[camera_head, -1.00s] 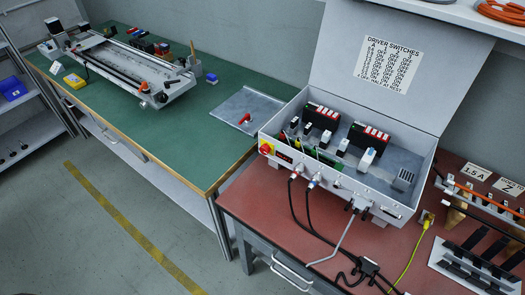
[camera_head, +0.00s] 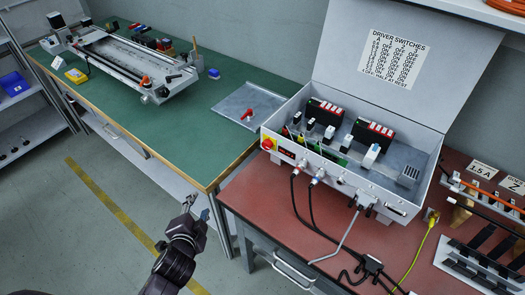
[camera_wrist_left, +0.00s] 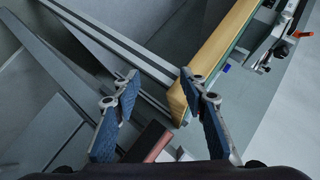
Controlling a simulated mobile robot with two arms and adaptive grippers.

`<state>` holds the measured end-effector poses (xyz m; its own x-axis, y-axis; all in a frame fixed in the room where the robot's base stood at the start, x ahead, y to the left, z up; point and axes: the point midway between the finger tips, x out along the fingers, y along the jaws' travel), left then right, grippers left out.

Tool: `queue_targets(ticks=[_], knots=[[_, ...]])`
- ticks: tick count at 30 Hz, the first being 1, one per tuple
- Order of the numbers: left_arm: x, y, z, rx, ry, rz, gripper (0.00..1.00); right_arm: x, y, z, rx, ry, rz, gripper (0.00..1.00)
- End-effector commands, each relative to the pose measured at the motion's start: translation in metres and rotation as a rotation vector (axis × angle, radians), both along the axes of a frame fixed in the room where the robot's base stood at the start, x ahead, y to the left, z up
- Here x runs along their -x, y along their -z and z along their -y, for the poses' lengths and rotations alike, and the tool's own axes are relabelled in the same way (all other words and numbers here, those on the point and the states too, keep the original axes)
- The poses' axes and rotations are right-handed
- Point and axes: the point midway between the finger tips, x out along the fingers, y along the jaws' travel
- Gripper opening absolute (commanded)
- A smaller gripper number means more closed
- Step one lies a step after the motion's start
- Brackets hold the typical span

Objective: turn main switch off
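The knob's exact angle is too small to tell. My left gripper (camera_head: 197,207) is in front of the green bench's near edge, left of and lower in the picture than the switch, and apart from it. The left wrist view shows its two blue-padded fingers (camera_wrist_left: 160,78) spread apart with nothing between them. The switch does not show clearly in that view. My right gripper is not in view.
The box stands on a red-topped bench (camera_head: 240,190), with cables hanging from its front. The green bench (camera_head: 150,130) adjoins on the left, its wooden edge (camera_wrist_left: 212,58) close to my left fingers. A metal plate with a red part (camera_head: 247,116) lies left of the box.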

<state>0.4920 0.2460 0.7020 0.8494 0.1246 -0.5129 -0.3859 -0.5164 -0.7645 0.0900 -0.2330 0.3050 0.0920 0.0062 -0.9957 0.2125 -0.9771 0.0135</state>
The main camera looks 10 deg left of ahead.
Motion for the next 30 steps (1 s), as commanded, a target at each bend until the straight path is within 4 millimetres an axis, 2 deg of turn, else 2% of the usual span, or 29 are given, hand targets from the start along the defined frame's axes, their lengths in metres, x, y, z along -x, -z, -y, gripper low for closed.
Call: queue_targets(ticks=[1,6,11,15,19,24,30], knots=[[-0.005,-0.02,0.0,-0.019,0.006,0.035,0.39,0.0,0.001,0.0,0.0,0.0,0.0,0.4],[-0.014,-0.083,-0.003,-0.086,0.016,0.134,0.39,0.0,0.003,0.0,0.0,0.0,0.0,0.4],[-0.041,-0.106,0.013,-0.274,0.172,0.259,0.39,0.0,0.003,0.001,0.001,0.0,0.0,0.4],[-0.06,-0.129,0.041,-0.479,0.347,0.391,0.39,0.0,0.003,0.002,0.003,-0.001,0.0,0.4],[-0.071,-0.144,0.08,-0.715,0.557,0.525,0.39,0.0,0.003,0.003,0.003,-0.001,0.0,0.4],[-0.068,-0.142,0.124,-0.959,0.796,0.656,0.39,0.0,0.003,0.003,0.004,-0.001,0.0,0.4],[-0.066,-0.137,0.143,-1.049,0.893,0.705,0.39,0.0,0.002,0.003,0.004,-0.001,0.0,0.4]])
